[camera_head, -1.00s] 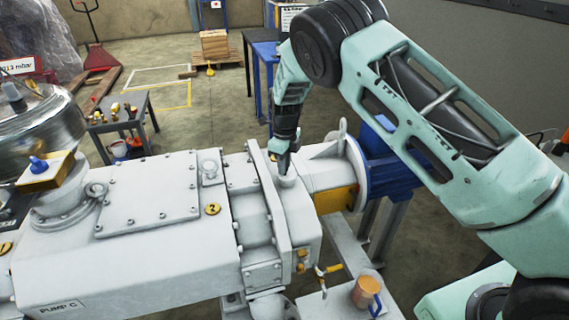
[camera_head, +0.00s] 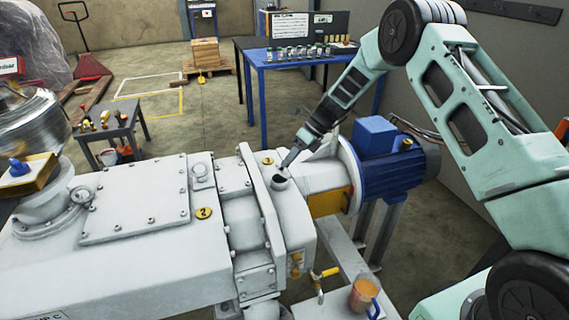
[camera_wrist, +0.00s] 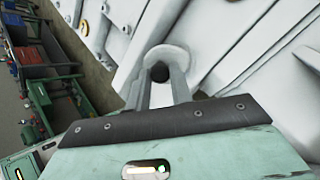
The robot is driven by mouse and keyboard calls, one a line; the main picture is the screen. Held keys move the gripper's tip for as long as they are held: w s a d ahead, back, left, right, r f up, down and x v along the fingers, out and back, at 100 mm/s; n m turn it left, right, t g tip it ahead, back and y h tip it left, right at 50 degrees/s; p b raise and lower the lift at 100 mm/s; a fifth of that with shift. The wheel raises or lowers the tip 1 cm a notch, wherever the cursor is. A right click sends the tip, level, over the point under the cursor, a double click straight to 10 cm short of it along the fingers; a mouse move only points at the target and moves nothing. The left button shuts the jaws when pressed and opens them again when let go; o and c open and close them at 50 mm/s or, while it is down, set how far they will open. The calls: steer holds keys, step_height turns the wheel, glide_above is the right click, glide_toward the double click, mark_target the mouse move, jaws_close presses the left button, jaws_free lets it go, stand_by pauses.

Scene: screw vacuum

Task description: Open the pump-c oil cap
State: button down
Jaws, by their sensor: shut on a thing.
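The white pump C (camera_head: 130,255) fills the left and middle of the head view. A short pale round neck (camera_head: 281,184) stands on its right end housing, with a dark round spot at its top. My gripper (camera_head: 288,162) comes down at a slant from the upper right, its tips right at this neck. In the wrist view my gripper (camera_wrist: 160,88) has a finger on each side of a dark round part, which I take as the oil cap (camera_wrist: 160,72), in front of a pale rounded rim. I cannot tell whether the cap is still seated.
A blue motor (camera_head: 400,172) sits right of the neck. A cup of orange liquid (camera_head: 362,294) and a yellow-handled valve (camera_head: 327,272) are in front. A blue table (camera_head: 300,66) with small bottles stands behind.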

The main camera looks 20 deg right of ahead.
steer(key=shift+d+f+y+b, duration=0.45)
steer(key=shift+d+y+b, duration=0.4)
steer(key=shift+y+b, duration=0.65)
steer(key=shift+d+f+y+b, duration=0.45)
steer(key=shift+d+y+b, duration=0.55)
steer(key=shift+y, duration=0.9)
steer(key=shift+d+f+y+b, duration=0.45)
steer(key=shift+d+y+b, duration=0.3)
steer(key=shift+y+b, duration=0.8)
steer(key=shift+y, duration=0.35)
steer(key=c, duration=1.2)
jaws_free()
steer(key=shift+c, duration=0.2)
steer(key=shift+r, duration=0.1)
step_height(320, 180, up, 10)
steer(key=shift+b, duration=0.4)
